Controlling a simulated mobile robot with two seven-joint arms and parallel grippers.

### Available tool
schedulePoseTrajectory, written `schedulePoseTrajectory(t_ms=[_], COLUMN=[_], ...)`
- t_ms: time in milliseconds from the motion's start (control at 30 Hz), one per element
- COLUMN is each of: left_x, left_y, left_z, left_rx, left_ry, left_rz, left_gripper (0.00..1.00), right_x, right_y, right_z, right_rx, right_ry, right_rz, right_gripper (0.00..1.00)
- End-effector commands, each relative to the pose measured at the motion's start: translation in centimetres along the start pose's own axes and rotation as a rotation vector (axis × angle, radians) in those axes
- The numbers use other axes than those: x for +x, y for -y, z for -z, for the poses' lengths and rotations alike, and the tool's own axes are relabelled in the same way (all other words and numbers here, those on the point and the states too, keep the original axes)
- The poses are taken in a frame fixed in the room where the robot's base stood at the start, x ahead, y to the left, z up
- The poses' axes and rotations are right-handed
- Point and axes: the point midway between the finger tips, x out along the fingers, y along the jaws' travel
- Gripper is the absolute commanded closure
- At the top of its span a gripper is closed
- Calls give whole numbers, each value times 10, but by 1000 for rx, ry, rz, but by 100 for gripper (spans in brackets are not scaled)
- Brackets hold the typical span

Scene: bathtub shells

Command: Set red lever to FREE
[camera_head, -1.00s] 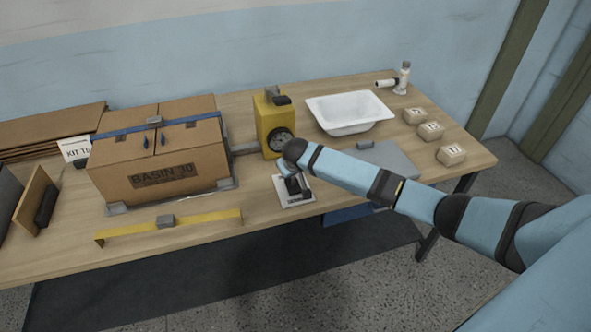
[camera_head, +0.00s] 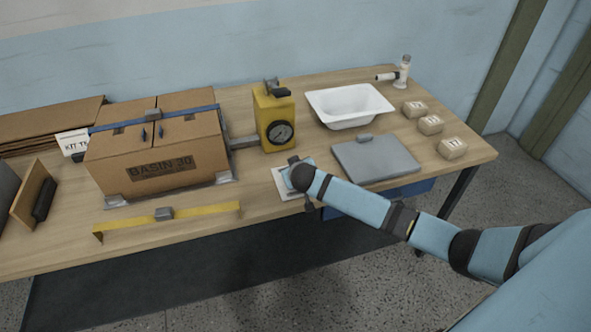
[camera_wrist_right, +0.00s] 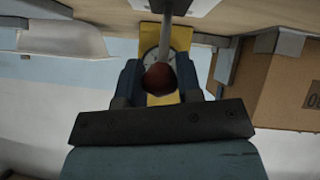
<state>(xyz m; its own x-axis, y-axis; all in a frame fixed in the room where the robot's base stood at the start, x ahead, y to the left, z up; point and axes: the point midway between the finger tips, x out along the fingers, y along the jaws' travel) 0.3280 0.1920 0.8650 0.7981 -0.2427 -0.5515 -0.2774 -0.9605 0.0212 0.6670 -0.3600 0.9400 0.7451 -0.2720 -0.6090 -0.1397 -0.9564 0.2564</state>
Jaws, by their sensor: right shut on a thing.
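The red lever's round knob (camera_wrist_right: 158,78) shows between the two dark fingers of my right gripper (camera_wrist_right: 160,80) in the right wrist view, and the gripper is shut on it. A grey rod (camera_wrist_right: 166,38) runs from the knob toward the top of that view. In the head view my right gripper (camera_head: 296,164) is over a pale plate (camera_head: 281,181) near the table's front edge. My arm hides the knob and most of the plate there, and no FREE marking can be read. My left gripper is not in view.
A yellow gauge unit (camera_head: 270,112) stands just behind my right gripper, with a strapped carton (camera_head: 165,165) to its left. A grey flat lid (camera_head: 385,160) lies to the right, before a white basin (camera_head: 340,100). A yellow bar (camera_head: 195,216) lies at the front left.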

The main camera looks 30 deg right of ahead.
Motion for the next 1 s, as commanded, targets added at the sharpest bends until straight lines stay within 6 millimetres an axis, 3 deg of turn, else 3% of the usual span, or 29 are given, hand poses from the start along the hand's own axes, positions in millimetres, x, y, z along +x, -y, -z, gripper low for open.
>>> schedulePoseTrajectory(t_ms=[167, 200, 267, 300, 667, 767, 1000], left_x=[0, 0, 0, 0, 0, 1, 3], left_y=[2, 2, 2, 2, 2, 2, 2], left_z=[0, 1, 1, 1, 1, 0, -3], left_rx=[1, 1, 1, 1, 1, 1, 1], left_ry=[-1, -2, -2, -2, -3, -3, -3], left_rz=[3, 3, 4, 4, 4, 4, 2], left_gripper=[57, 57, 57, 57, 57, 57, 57], right_x=[0, 0, 0, 0, -7, -22, -77], right_y=[0, 0, 0, 0, 1, 1, 1], right_z=[0, 0, 0, 0, -1, -1, -2], right_rx=[-1, -1, -1, -1, -1, 0, 1], right_ry=[0, 0, 1, 1, 1, 0, 0], right_rz=[0, 1, 1, 1, 2, 3, 3], right_gripper=[100, 58, 44, 42, 42, 42, 42])
